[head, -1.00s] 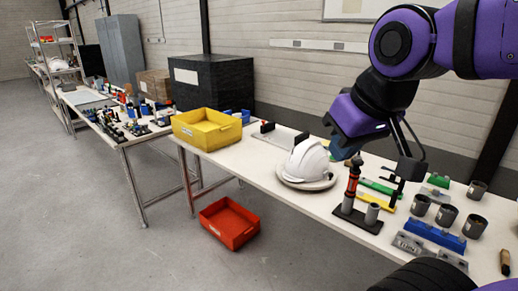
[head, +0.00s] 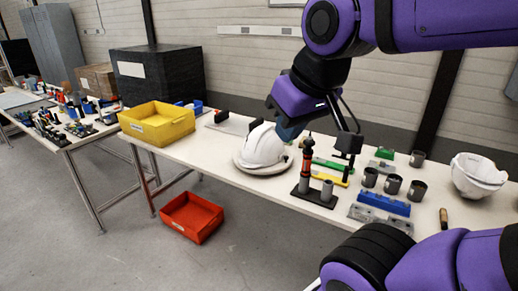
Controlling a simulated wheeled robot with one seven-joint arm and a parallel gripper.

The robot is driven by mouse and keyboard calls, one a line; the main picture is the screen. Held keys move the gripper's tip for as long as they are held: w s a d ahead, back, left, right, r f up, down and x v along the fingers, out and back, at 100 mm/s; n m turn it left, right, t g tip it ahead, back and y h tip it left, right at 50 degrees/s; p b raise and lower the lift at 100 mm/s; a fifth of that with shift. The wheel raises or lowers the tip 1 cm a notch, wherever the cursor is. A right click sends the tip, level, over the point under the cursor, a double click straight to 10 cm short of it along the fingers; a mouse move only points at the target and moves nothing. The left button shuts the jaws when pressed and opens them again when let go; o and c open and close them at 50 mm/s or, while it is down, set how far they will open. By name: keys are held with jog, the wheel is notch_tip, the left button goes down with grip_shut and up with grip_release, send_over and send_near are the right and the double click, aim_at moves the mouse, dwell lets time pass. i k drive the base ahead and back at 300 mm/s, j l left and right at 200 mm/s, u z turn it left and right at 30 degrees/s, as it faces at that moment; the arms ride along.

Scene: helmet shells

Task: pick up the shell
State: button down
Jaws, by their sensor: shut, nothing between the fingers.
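A white helmet shell (head: 262,147) sits dome up on a round pale base (head: 252,168) on the long table. My gripper (head: 287,131) is at the shell's upper right, pointing down, with its tip close to the dome. The gripper is shut and empty; I cannot tell whether it touches the shell. A second white shell (head: 477,173) lies at the table's right end, with its open side up as far as I can tell.
On the table (head: 200,150) are a yellow bin (head: 157,124), a black and red upright tool (head: 306,165), dark cups (head: 392,184) and a blue block (head: 384,204). A red bin (head: 191,217) is on the floor.

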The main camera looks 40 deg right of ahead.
aim_at(262, 148)
jog(key=i+j+z, duration=0.2)
jog(key=i, duration=0.4)
jog(key=i+j+z, duration=0.2)
jog(key=i+j, duration=0.15)
jog(key=i, duration=0.2)
jog(key=i+j+z, duration=0.2)
jog(key=i+j, duration=0.2)
jog(key=i, duration=0.15)
